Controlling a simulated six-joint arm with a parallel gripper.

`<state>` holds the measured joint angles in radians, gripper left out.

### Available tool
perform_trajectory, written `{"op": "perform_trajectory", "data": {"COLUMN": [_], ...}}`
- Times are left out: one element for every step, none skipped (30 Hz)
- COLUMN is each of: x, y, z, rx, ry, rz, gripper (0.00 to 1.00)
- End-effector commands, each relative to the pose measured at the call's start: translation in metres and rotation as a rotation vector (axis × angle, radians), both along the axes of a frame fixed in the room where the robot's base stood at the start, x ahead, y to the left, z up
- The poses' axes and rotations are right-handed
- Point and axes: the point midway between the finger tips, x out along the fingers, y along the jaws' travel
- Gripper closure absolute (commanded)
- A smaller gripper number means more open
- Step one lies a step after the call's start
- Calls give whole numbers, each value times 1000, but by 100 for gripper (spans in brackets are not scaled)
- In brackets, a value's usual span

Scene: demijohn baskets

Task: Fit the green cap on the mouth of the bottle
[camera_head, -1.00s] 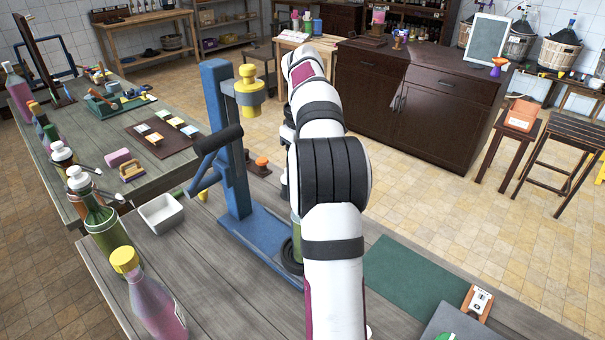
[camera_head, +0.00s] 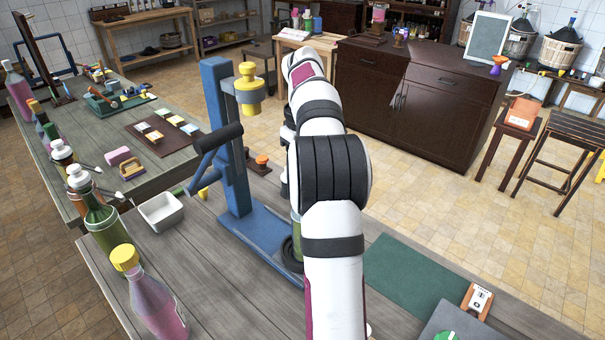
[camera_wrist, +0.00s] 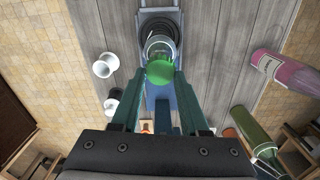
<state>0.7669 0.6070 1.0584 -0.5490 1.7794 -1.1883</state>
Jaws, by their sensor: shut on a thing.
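In the wrist view my gripper (camera_wrist: 160,82) is shut on the green cap (camera_wrist: 160,71), which sits between the fingertips. A clear glass bottle (camera_wrist: 157,45) stands just beyond the cap in this view, in a dark ring on the base of the blue press. The cap overlaps the bottle's near side in the picture; I cannot tell whether they touch. In the head view my arm hides the gripper, the cap and most of the bottle; only a greenish strip of the bottle (camera_head: 296,232) shows beside the arm.
The blue press (camera_head: 230,150) with its yellow head stands close left of my arm. A pink bottle (camera_head: 155,300), a green bottle (camera_head: 104,225) and a white tray (camera_head: 161,211) stand at left. A green mat (camera_head: 415,275) lies right. White spools (camera_wrist: 105,65) show in the wrist view.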

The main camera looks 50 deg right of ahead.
Motion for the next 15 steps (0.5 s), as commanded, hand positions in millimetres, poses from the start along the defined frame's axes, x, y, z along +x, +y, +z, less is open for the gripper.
{"op": "perform_trajectory", "data": {"x": [0,0,0,0,0,0,0,0,0,0,0,0,0,0,0], "y": [0,0,0,0,0,0,0,0,0,0,0,0,-1,0,-1], "z": [0,1,2,2,3,5,6,6,7,8,10,13,15,17,20], "rx": [0,0,-1,-1,-1,-1,-1,-1,-1,-2,-1,-1,-1,-1,-2], "ry": [0,0,-1,-1,-1,-1,0,0,0,0,0,-1,-1,0,-1], "rz": [0,0,0,0,0,0,1,1,1,1,1,0,0,0,1], "gripper": [100,100,100,100,100,100,100,100,100,100,100,100,100,100,100]}}
